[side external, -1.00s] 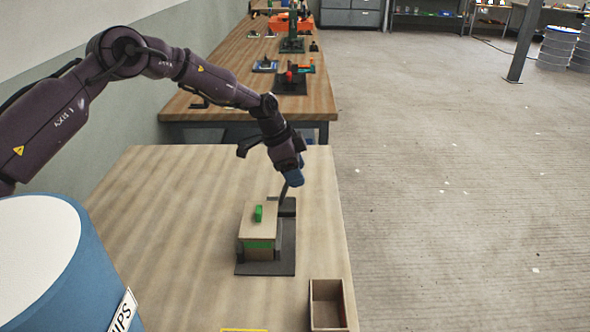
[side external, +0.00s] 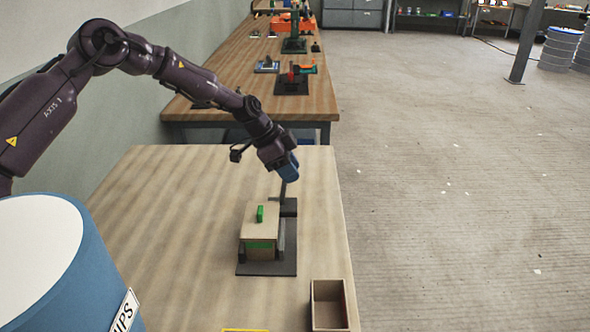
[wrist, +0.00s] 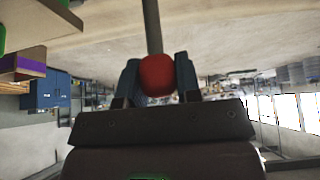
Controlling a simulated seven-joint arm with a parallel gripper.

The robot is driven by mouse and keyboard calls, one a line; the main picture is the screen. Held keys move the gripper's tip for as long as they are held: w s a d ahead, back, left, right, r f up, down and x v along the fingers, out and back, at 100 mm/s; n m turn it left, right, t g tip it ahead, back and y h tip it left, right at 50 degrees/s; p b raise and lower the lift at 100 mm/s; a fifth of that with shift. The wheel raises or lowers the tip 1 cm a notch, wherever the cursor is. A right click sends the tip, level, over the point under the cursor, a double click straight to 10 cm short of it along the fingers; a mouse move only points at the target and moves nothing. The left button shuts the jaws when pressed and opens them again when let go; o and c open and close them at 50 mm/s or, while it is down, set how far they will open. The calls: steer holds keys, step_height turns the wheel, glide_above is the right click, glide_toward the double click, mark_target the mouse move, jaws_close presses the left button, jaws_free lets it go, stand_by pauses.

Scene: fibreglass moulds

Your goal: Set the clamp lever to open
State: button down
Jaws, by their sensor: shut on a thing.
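The clamp lever (side external: 283,190) is a dark bar standing nearly upright from a dark block (side external: 289,208) at the far end of the fixture plate (side external: 268,268). In the wrist view the lever's grey rod (wrist: 152,28) ends in a red knob (wrist: 157,76). My gripper (wrist: 157,68) is shut on this knob, with a blue finger on each side. In the side view my gripper (side external: 287,172) is at the lever's upper end and hides the knob. A tan mould box (side external: 258,232) with a green handle (side external: 260,213) sits on the plate in front of the lever.
An open wooden bin (side external: 329,312) stands at the table's front right. A blue drum (side external: 95,255) with a white top fills the lower left. The wooden table (side external: 160,220) is clear left of the fixture. A second bench (side external: 235,90) with other fixtures stands behind.

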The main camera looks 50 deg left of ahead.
steer(key=s+a+f+t+h, duration=0.1)
steer(key=s+a, duration=0.4)
stand_by(0.5)
steer(key=shift+f, duration=0.1)
stand_by(0.3)
steer(key=c, duration=0.8)
jaws_free()
